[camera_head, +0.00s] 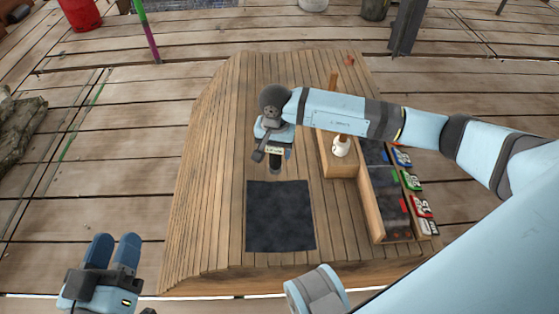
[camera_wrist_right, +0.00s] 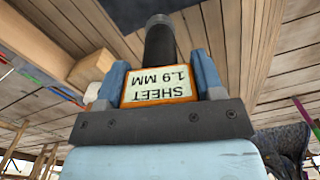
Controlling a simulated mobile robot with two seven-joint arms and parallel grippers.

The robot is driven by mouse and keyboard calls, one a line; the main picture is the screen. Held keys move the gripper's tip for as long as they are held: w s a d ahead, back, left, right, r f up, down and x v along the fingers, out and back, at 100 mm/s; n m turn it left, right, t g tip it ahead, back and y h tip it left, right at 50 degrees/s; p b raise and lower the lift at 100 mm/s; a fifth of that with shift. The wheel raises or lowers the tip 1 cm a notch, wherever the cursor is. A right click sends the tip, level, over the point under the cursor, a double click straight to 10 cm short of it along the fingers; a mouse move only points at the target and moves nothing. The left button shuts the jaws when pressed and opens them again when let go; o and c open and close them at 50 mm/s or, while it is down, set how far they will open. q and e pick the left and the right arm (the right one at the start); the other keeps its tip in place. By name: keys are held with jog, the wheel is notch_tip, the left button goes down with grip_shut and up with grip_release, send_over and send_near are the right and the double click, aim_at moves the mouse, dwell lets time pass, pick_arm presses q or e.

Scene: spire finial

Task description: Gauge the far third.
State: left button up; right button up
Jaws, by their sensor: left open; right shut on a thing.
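My right gripper (camera_head: 273,150) is over the plank platform, just beyond the far edge of a dark square sheet (camera_head: 280,215). It is shut on a gauge (camera_wrist_right: 158,87) with an orange-framed display that reads SHEET 1.9 MM, upside down in the right wrist view. The gauge's dark cylindrical end (camera_head: 275,168) points toward the sheet's far edge; I cannot tell whether it touches anything. In the right wrist view a dark surface (camera_wrist_right: 165,12) shows at the top, beyond that end. My left gripper (camera_head: 112,252) is open and empty, left of the platform.
A wooden block (camera_head: 339,170) with a white item (camera_head: 341,146) stands right of the sheet. Beside it is a wood-framed dark tray (camera_head: 372,205) with several coloured labels along its right side. The platform (camera_head: 210,180) left of the sheet is clear.

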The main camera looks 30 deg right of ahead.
aim_at(279, 168)
jog(key=f, duration=0.1)
jog(key=f+m, duration=0.1)
jog(key=s, duration=0.1)
jog(key=shift+d+f+m, duration=0.25)
jog(key=shift+f+m, duration=0.05)
jog(key=shift+f, duration=0.1)
jog(key=shift+f+b, duration=0.4)
notch_tip(279, 168, down, 3)
jog(key=shift+r+b, duration=0.1)
jog(key=shift+b, duration=0.8)
pick_arm(q)
jog(key=shift+w+f+m+g+b, duration=0.2)
jog(key=shift+f+m+g, duration=0.1)
jog(key=shift+f, duration=0.65)
jog(key=shift+w+f+m+g+b, duration=0.1)
jog(key=shift+f+m+g+b, duration=0.15)
jog(key=shift+f, duration=0.7)
pick_arm(e)
jog(key=shift+f, duration=0.7)
pick_arm(q)
jog(key=shift+a+f, duration=0.1)
jog(key=shift+f, duration=0.15)
pick_arm(e)
jog(key=shift+f, duration=0.25)
pick_arm(q)
jog(key=shift+f+b, duration=0.85)
jog(key=shift+b, duration=0.2)
pick_arm(e)
jog(key=shift+f, duration=1.25)
